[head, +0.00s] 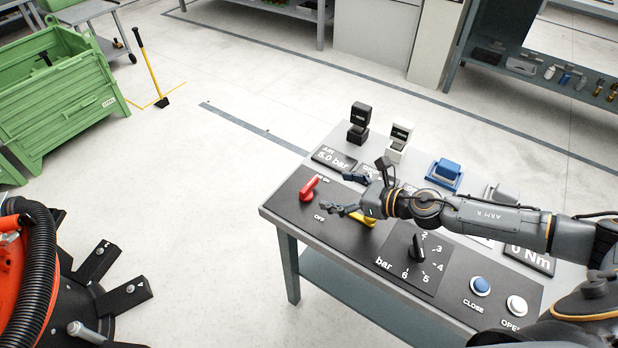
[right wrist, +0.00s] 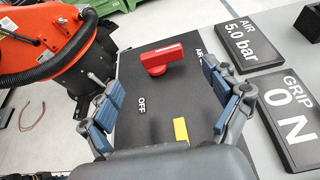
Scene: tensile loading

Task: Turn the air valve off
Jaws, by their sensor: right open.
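The air valve is a red lever handle (head: 310,187) at the left of the black control panel. In the right wrist view the red handle (right wrist: 162,60) lies between my finger lines, its bar pointing towards the AIR ON label (right wrist: 201,52); the OFF label (right wrist: 142,104) is nearer the camera. My right gripper (head: 349,193) is open and empty. It hovers to the right of the handle, with its fingers facing it; no contact shows. In the right wrist view the open fingers (right wrist: 160,88) stand on both sides. The AIR display (right wrist: 250,40) reads 5.0 bar.
A yellow handle (head: 362,219) sits below my right gripper. The pressure knob (head: 417,247) and the blue CLOSE (head: 480,286) and white OPEN (head: 516,305) buttons are further right. The GRIP display (right wrist: 298,125) reads 0 N. An orange machine (right wrist: 50,48) stands left of the panel.

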